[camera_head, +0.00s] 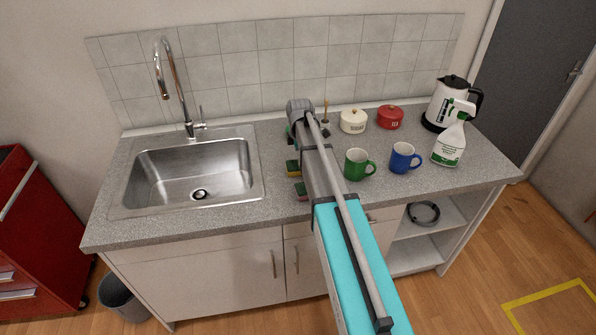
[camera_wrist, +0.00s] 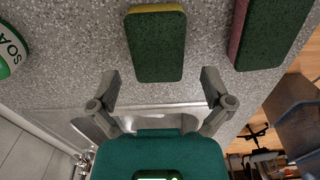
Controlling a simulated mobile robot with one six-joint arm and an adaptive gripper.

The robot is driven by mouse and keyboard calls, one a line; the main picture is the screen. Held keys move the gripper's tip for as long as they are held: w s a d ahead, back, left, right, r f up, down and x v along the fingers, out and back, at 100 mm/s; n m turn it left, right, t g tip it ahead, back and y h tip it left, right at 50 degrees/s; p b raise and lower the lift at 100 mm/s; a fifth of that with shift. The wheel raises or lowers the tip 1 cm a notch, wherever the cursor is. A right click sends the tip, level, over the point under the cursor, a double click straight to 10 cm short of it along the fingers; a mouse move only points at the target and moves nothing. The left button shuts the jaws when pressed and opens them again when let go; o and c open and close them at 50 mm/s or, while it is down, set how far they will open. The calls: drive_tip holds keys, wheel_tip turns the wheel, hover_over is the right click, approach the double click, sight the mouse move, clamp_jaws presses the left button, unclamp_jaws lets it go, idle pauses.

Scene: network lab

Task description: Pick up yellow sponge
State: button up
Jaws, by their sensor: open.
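The yellow sponge (camera_wrist: 155,45) has a dark green scouring face and a yellow edge. It lies on the grey speckled counter, near the middle top of the wrist view. In the head view its yellow-green end (camera_head: 292,167) shows just left of my arm. My gripper (camera_wrist: 161,78) is open and empty, its two fingers apart on either side of the sponge's near end in the picture. I cannot tell the height gap between fingertips and sponge. In the head view my arm mostly hides the gripper.
A second sponge with a pink edge (camera_wrist: 268,32) lies to the right in the wrist view. A soap container (camera_wrist: 10,52) is at the left. A sink (camera_head: 195,175), green mug (camera_head: 357,164), blue mug (camera_head: 402,159), pots, spray bottle (camera_head: 449,142) and kettle (camera_head: 446,106) share the counter.

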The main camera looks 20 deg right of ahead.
sight(298, 166)
idle(0.4)
drive_tip(key=shift+w+a+f+b, duration=0.1)
drive_tip(key=shift+f+b, duration=1.2)
drive_tip(key=shift+w+a+f+b, duration=0.1)
drive_tip(key=shift+f+b, duration=1.2)
drive_tip(key=c, duration=0.5)
